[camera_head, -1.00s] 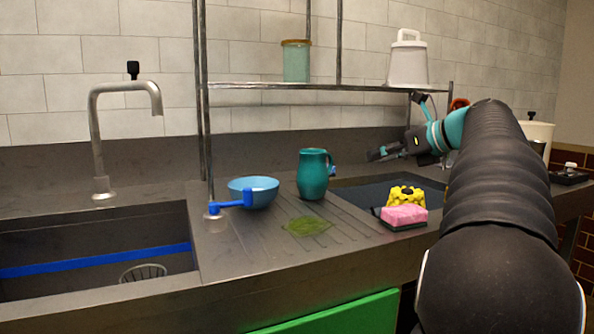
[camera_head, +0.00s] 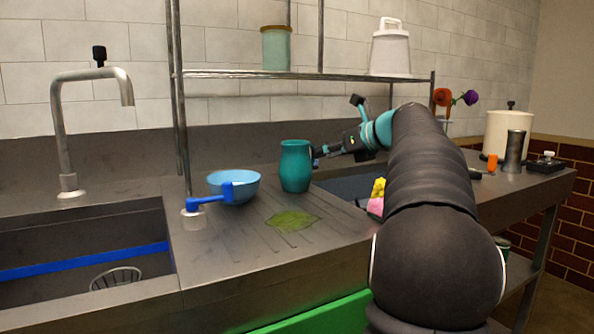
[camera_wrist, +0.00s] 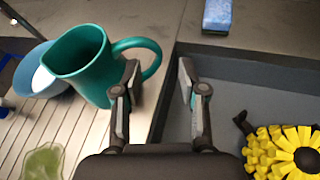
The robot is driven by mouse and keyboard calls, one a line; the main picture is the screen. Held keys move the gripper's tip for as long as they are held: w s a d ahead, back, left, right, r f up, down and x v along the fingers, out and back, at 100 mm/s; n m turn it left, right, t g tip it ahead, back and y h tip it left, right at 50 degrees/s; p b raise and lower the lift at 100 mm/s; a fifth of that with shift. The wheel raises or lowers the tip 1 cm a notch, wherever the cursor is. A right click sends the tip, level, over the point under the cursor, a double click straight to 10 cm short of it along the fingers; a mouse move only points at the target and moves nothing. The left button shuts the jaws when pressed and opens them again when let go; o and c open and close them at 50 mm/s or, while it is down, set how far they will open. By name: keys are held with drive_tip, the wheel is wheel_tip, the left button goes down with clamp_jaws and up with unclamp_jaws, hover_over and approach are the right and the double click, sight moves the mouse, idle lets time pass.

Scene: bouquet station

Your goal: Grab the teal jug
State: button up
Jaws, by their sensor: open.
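The teal jug (camera_head: 295,166) stands upright on the ribbed drainboard beside the light blue bowl. In the wrist view the jug (camera_wrist: 85,62) is at the left, its loop handle (camera_wrist: 147,52) pointing right toward my gripper. My gripper (camera_wrist: 157,80) is open and empty. Its left finger is close beside the jug's body, at the handle; I cannot tell if it touches. Its right finger is over the dark basin edge.
The blue bowl (camera_head: 236,188) and a blue-handled item (camera_head: 208,199) are left of the jug. A green cloth (camera_head: 291,220) lies in front. A shelf (camera_head: 300,74) runs above.

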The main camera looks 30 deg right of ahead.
drive_tip(key=x, duration=0.5)
drive_tip(key=shift+a+r, duration=0.1)
drive_tip(key=shift+r, duration=0.05)
clamp_jaws()
drive_tip(key=shift+r, duration=0.1)
